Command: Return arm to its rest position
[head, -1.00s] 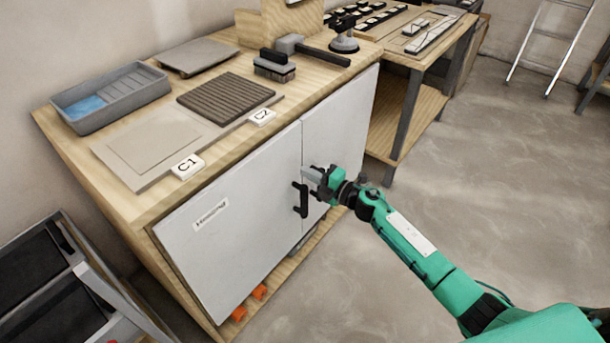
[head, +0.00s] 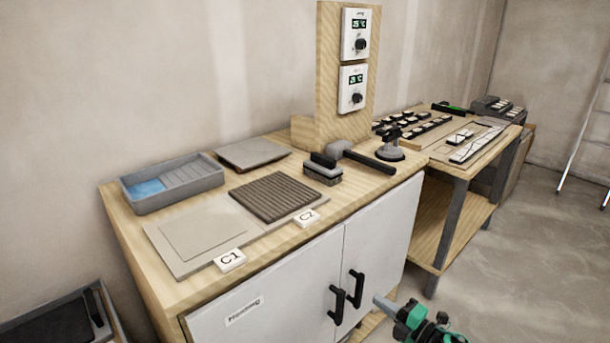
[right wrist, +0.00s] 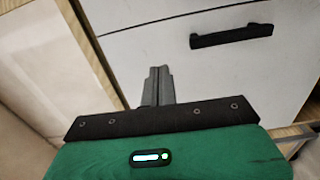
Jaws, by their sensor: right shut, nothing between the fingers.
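My right gripper (head: 382,304) is at the lower right of the head view, in front of the cabinet. Its fingers also show in the right wrist view (right wrist: 159,84), together and empty. The white cabinet doors (head: 281,289) are closed, with two black handles (head: 347,296) side by side where they meet. The gripper is apart from the handles, to their right. In the right wrist view one black handle (right wrist: 231,36) shows beyond the fingers. My left gripper is not in view.
The wooden bench top holds a grey tray (head: 172,183), a ribbed tile (head: 273,197), a brush (head: 322,171), a mallet (head: 371,161) and a suction cup (head: 390,147). A post with two thermostats (head: 353,88) stands behind.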

